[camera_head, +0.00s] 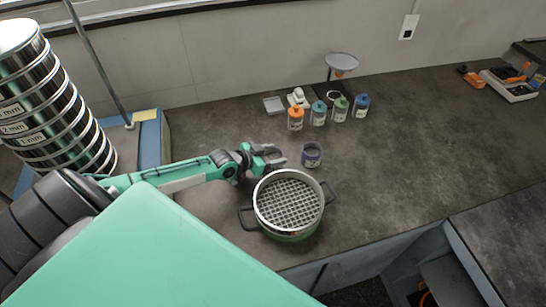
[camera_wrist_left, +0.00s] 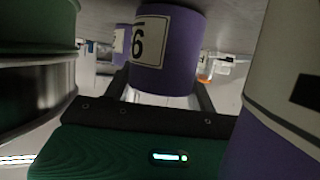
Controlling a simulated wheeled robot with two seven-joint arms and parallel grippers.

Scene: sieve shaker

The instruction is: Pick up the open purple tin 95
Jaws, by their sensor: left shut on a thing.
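Another large purple tin (camera_wrist_left: 285,125) fills the right edge of that view, with a smaller purple one (camera_wrist_left: 121,42) farther back. My right gripper is not in view.
A green-based sieve pan (camera_head: 288,232) with handles sits just in front of the tin. Orange (camera_head: 295,119), teal (camera_head: 318,114), green (camera_head: 340,109) and blue (camera_head: 361,106) containers stand behind, near a funnel (camera_head: 341,62). A sieve stack (camera_head: 50,100) is at left. The table's right middle is clear.

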